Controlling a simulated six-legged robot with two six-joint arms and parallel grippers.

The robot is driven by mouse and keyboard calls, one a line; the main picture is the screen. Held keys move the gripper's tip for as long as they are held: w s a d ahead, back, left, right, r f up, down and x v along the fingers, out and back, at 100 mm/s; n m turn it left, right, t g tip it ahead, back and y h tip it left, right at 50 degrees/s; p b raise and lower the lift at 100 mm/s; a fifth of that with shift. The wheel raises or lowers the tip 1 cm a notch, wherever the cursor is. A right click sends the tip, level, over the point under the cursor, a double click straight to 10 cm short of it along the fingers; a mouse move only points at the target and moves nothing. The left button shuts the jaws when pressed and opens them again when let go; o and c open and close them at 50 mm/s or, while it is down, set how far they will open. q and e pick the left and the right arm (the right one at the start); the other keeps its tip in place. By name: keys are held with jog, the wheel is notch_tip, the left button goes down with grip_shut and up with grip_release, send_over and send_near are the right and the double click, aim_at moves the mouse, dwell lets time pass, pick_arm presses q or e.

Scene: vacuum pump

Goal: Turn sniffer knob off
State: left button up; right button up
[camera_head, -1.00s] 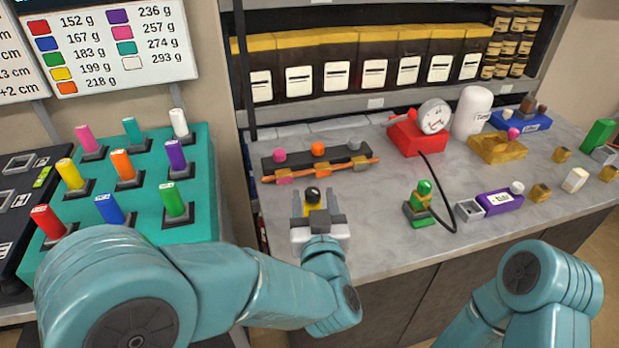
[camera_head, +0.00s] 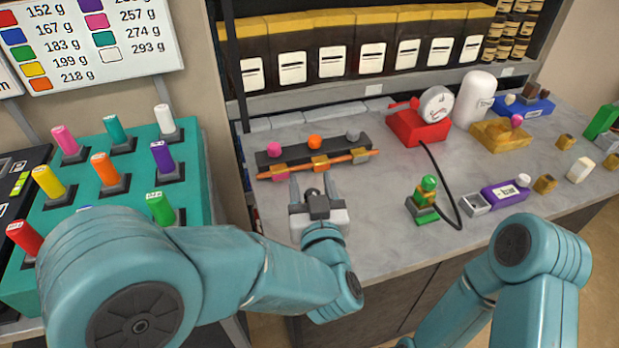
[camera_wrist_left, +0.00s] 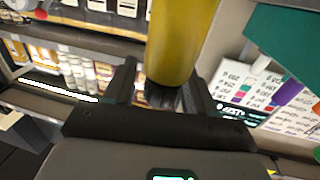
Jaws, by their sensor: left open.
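My left gripper (camera_head: 314,186) is over the near left part of the grey bench, its fingers pointing away from me, open. A dark rounded top (camera_head: 318,204) shows between its fingers. In the left wrist view a yellow cylinder (camera_wrist_left: 180,40) with a dark ridged end stands between the open fingers (camera_wrist_left: 157,88); I cannot tell whether they touch it. I can read no label naming the sniffer knob. My right gripper is not in view.
A dark block with pink, orange and grey knobs (camera_head: 314,150) and an orange rod lies just beyond my left gripper. A red gauge unit (camera_head: 420,125) and white tank (camera_head: 474,98) stand farther back. A teal rack (camera_head: 195,180) of coloured pegs is left. Bare bench lies between gripper and green device.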

pick_arm(q)
jog(key=shift+w+a, duration=0.1)
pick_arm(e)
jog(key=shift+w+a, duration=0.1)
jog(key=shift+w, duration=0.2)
pick_arm(q)
jog(key=c, duration=1)
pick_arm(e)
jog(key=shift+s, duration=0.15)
